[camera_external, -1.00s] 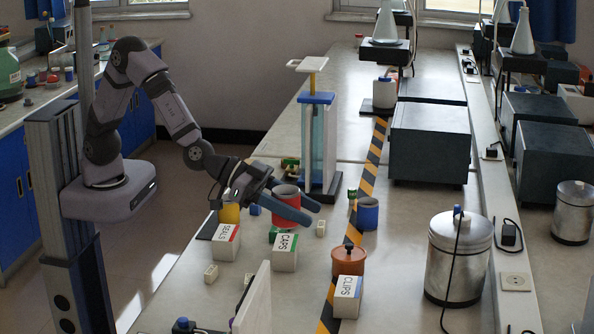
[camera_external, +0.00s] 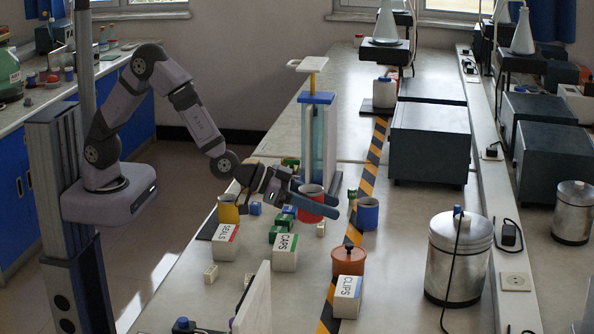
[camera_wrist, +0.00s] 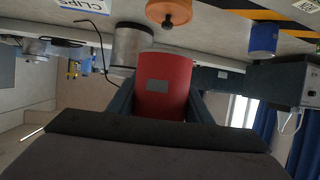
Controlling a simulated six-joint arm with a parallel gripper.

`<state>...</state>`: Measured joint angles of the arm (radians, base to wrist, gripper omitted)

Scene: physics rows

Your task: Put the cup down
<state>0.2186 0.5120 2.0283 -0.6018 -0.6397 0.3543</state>
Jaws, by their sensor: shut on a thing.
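The red cup (camera_external: 313,207) is held between the two blue-grey fingers of my gripper (camera_external: 316,200), with its rim facing up. The fingers lie along its sides and partly hide it in the external view. In the wrist view the red cup (camera_wrist: 165,82) fills the space between the fingers of my gripper (camera_wrist: 160,98). I cannot tell whether its base touches the bench (camera_external: 305,268). A yellow cup (camera_external: 229,208) stands to the left of my gripper, and a blue cup (camera_external: 368,214) to its right.
White boxes (camera_external: 226,243) and green blocks (camera_external: 281,227) stand in front of my gripper. An orange lidded pot (camera_external: 348,260) is front right, by striped tape (camera_external: 353,234). A tall blue-topped stand (camera_external: 318,135) rises behind the cup. A metal canister (camera_external: 458,262) stands farther right.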

